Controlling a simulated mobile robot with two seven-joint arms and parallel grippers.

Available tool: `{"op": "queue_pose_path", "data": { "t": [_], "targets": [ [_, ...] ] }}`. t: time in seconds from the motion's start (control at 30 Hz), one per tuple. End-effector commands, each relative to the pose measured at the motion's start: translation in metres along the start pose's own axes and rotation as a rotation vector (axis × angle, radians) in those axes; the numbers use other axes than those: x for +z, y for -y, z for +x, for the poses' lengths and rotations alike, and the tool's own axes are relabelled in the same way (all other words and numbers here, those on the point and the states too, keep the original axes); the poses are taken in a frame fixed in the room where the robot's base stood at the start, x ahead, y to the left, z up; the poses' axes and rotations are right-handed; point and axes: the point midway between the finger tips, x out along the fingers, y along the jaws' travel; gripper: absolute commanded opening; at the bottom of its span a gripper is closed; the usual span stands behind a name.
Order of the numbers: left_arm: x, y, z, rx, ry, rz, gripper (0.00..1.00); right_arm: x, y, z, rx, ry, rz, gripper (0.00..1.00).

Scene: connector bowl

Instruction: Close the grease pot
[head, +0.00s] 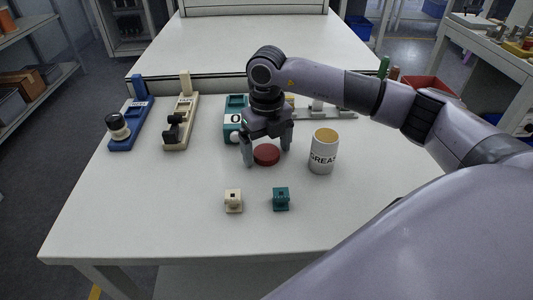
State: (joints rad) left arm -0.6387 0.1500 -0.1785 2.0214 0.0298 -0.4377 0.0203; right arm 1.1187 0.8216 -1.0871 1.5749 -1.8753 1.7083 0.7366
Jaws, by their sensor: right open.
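The grease pot (322,158) is a cream cup with a yellowish inside and dark lettering that reads "GREAS". It stands upright and open on the white table, right of centre. A round dark red lid (266,155) lies flat on the table to the left of the pot. My right gripper (268,158) points down over the lid, its open fingers on either side of it. I cannot tell whether the fingers touch the lid. My left gripper is not in view.
A cream connector block (233,201) and a teal one (281,199) sit in front. A blue fixture (131,124) and a cream fixture (180,123) stand at the left. A teal device (234,128) is partly hidden behind my gripper.

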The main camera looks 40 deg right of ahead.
Motion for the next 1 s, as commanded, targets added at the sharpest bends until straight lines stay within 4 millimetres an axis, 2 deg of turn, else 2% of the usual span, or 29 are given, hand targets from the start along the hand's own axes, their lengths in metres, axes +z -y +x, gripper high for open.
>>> {"op": "queue_pose_path", "data": {
  "t": [0.07,0.17,0.2,0.27,0.33,0.37,0.67,0.87,1.0],
  "targets": [
    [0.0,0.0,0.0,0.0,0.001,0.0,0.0,0.0,0.0,0.0,0.0,0.0,0.0,0.93],
    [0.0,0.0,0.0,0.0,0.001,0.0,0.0,0.0,0.0,0.0,0.0,0.0,0.0,0.63],
    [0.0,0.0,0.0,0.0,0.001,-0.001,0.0,0.0,0.0,-0.001,0.0,0.0,0.0,0.5],
    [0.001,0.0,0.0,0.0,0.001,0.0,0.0,0.0,0.0,-0.001,0.0,0.001,0.0,0.34],
    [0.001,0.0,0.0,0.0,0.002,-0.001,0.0,0.0,0.0,-0.001,0.0,0.001,0.0,0.34],
    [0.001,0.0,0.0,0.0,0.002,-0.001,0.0,0.0,0.0,-0.001,0.0,0.001,0.0,0.29],
    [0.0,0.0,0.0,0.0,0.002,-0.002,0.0,0.001,0.0,-0.005,0.001,0.002,0.0,0.29],
    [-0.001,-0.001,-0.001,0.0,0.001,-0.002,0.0,0.001,0.0,-0.029,0.002,0.006,-0.001,0.29],
    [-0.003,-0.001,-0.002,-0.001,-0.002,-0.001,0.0,0.001,-0.001,-0.063,0.002,0.008,-0.001,0.29]
  ]
}}
